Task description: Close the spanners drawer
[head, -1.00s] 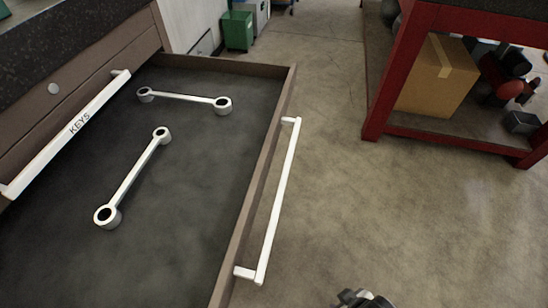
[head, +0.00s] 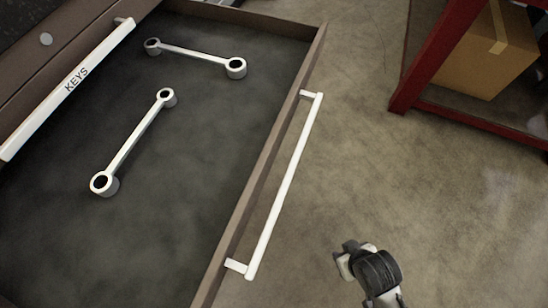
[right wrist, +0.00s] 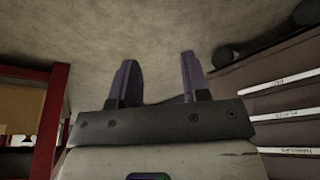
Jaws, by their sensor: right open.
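The spanners drawer (head: 262,150) is pulled far out, with its dark floor showing. Two pale ring spanners lie in it, one (head: 195,56) near the far end and one (head: 134,141) nearer the middle. Its white bar handle (head: 285,190) runs along the outer side of the drawer front. My right gripper (head: 346,257) is to the right of the handle's near end in the head view, apart from it. In the right wrist view my right gripper (right wrist: 158,72) has its two dark fingers spread with nothing between them. My left gripper is not in view.
A closed drawer with a white handle marked KEYS (head: 76,78) is above the open drawer. More white drawer handles (right wrist: 281,118) show in the right wrist view. A red-framed bench (head: 432,60) with a cardboard box (head: 487,55) stands right. Bare floor (head: 370,150) lies between.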

